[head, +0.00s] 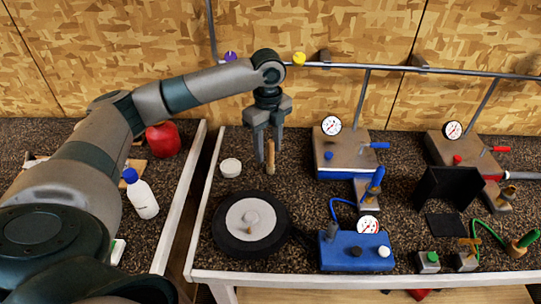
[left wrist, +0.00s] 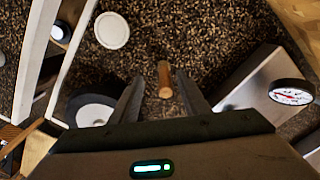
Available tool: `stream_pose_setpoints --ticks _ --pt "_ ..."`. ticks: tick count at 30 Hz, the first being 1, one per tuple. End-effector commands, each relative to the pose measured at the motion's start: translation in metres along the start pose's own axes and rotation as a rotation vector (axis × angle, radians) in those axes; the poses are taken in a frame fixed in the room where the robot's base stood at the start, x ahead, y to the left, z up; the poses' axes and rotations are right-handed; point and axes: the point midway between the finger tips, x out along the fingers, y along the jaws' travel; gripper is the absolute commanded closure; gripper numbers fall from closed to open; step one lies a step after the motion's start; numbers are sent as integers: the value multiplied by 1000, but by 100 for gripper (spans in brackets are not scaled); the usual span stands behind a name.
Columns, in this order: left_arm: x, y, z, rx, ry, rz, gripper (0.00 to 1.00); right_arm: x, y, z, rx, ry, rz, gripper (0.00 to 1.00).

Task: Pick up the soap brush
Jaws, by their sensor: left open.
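The soap brush shows as a light wooden, stick-like handle (head: 270,158) standing roughly upright on the dark speckled table. It also shows in the left wrist view (left wrist: 165,80); its bristles cannot be made out. My left gripper (head: 267,146) points down right at the brush, with its fingers open. In the left wrist view the brush appears between the two open fingertips (left wrist: 158,82), and I see a gap on each side of it. My right gripper is not in view.
A round white dish (head: 231,167) stands left of the brush. A black disc with a pale hub (head: 251,223) lies in front. A metal box with a gauge (head: 343,153) stands to the right. A white bottle (head: 144,198) is left on another table, across a gap.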

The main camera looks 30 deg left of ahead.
Motion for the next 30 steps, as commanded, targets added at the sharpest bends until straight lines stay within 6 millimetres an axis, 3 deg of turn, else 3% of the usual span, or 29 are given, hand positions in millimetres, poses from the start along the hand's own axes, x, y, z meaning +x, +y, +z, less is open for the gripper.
stream_pose_setpoints --ticks 5,19,30 --pt "13 0 0 0 0 0 58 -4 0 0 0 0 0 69" --pt "18 -2 -1 1 1 0 58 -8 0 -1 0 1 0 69" --pt "59 -7 -2 1 0 2 58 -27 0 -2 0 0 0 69"
